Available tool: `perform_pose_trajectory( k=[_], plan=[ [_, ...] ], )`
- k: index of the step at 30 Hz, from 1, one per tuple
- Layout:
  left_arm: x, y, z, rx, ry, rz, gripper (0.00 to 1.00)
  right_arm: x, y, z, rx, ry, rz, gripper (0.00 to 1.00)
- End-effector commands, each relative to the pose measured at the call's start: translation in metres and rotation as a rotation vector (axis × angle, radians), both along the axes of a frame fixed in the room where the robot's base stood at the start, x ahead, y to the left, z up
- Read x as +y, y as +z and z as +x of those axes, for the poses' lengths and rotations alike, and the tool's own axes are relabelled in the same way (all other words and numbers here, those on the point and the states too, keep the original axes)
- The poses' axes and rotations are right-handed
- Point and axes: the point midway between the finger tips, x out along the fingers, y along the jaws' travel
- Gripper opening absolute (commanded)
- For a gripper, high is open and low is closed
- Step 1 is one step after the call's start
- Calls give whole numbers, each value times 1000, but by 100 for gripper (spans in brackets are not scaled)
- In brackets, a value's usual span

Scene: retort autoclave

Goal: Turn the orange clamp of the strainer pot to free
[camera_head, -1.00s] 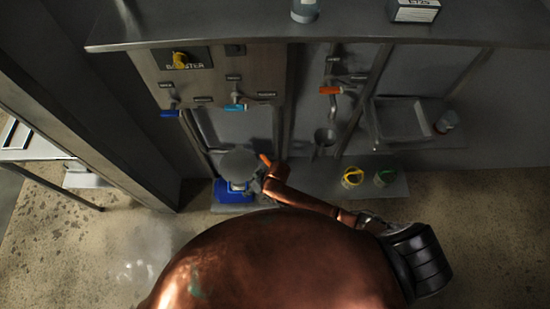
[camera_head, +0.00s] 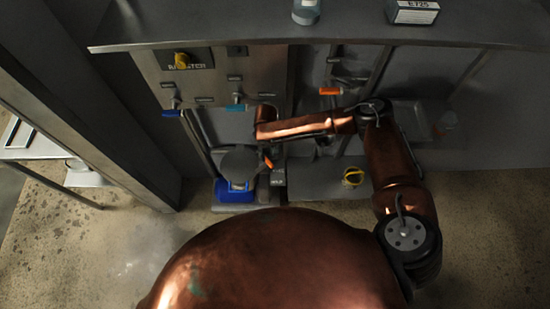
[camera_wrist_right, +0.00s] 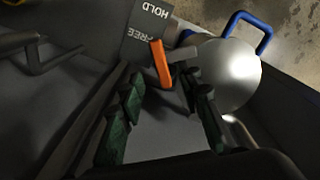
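The strainer pot (camera_head: 240,162) has a round grey lid and a blue base in the head view. Its round metal top (camera_wrist_right: 228,75) shows right of centre in the right wrist view. The orange clamp (camera_wrist_right: 161,63) is a short lever beside a grey plate marked HOLD and FREE (camera_wrist_right: 145,28); it also shows right of the pot in the head view (camera_head: 267,161). My right gripper (camera_wrist_right: 163,90) is open, its dark green fingers on either side of the clamp's near end. I cannot tell whether they touch it. My left gripper is not in view.
A panel with blue (camera_head: 171,113) and teal (camera_head: 236,107) handles stands behind the pot. Another orange handle (camera_head: 330,91) is to its right. A steel shelf (camera_head: 300,30) spans the top.

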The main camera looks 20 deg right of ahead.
Motion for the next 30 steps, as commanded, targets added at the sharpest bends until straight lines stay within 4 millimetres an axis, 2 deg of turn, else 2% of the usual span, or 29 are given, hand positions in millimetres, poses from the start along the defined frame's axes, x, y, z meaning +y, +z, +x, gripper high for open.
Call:
perform_pose_trajectory(
  k=[6,12,16,24,30],
  plan=[
    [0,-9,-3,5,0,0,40,0,-38,-1,2,1,0,32],
    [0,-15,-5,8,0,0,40,1,-63,-1,1,3,1,32],
    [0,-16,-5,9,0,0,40,2,-69,0,-1,4,3,32],
    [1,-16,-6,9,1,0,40,2,-70,0,-1,4,3,32],
    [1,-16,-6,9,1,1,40,1,-70,0,-1,4,3,19]
  ],
)
